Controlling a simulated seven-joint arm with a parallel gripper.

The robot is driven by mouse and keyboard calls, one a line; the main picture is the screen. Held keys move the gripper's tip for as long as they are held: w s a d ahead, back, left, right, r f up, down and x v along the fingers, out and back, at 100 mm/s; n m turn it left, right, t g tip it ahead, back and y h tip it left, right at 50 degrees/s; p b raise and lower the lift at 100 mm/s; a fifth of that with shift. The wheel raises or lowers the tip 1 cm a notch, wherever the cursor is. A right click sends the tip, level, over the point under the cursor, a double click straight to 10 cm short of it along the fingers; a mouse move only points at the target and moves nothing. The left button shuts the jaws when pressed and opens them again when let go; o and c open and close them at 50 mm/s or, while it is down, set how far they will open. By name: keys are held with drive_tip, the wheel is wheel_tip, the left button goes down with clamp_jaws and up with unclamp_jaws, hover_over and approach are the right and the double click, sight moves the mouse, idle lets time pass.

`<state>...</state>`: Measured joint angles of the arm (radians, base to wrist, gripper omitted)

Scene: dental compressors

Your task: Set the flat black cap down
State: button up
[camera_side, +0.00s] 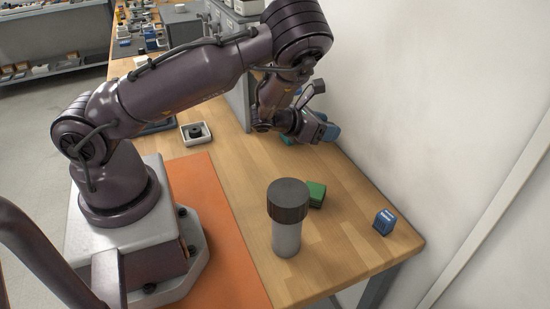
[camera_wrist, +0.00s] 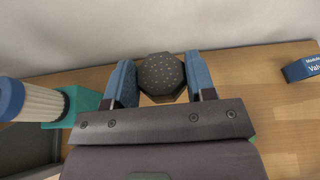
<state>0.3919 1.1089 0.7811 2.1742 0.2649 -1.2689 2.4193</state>
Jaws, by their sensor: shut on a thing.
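The flat black cap (camera_wrist: 161,74), dark with small dots on its face, is between the two blue fingers of my gripper (camera_wrist: 160,82) in the wrist view. The fingers are shut on its left and right sides. In the side view my gripper (camera_side: 326,131) is over the far right part of the wooden table, near the white wall. The cap cannot be made out there. Whether its underside touches the table is not clear from these frames.
In the wrist view, a pleated white filter with a blue end (camera_wrist: 35,100) is at left beside a teal block (camera_wrist: 75,106); a blue box (camera_wrist: 302,67) is at right. In the side view, a grey cylinder with a dark top (camera_side: 287,235), a green block (camera_side: 317,194) and a white tray (camera_side: 207,139) stand on the table.

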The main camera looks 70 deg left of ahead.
drive_tip(key=s+a+n+g+y, duration=0.2)
drive_tip(key=s+a+n+y, duration=0.1)
drive_tip(key=s+n+y, duration=0.35)
drive_tip(key=n+g+y, duration=0.6)
drive_tip(key=n+g, duration=0.1)
hover_over(250, 172)
wheel_tip(250, 172, down, 6)
drive_tip(key=shift+a+r, duration=0.15)
drive_tip(key=shift+r, duration=0.1)
drive_tip(key=shift+t, duration=0.4)
drive_tip(key=shift+f, duration=2.35)
drive_tip(key=o, duration=0.9)
drive_tip(key=shift+f, duration=0.15)
